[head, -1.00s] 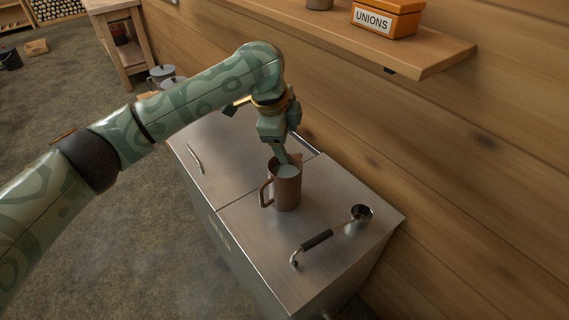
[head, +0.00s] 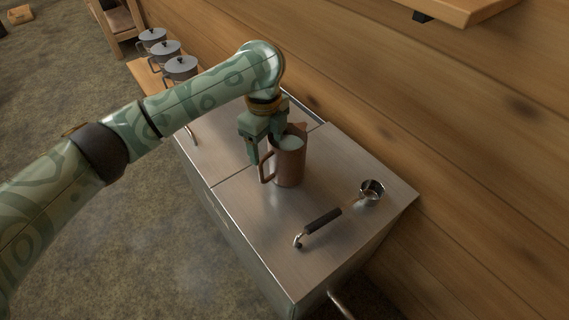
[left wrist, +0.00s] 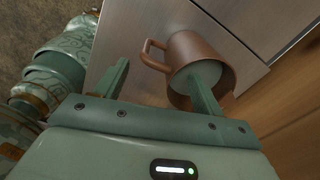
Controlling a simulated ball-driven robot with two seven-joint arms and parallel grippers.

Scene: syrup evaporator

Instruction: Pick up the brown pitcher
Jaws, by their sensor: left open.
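The brown pitcher (head: 289,163) stands upright on the metal top of the evaporator, its handle towards the left and pale contents or interior showing at its mouth. My left gripper (head: 265,147) is open at the pitcher's rim. One finger hangs outside the pitcher on its handle side; the other overlaps its mouth and seems to reach into it. The wrist view shows the same spread of my left gripper (left wrist: 160,72). Whether either finger touches the pitcher I cannot tell. My right gripper is out of view.
A small metal cup (head: 371,190) and a dark-gripped handle (head: 322,222) are on the evaporator top (head: 250,205), right of and nearer than the pitcher. Several lidded grey pots (head: 180,68) stand behind at the left. A wooden wall (head: 470,120) runs along the right.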

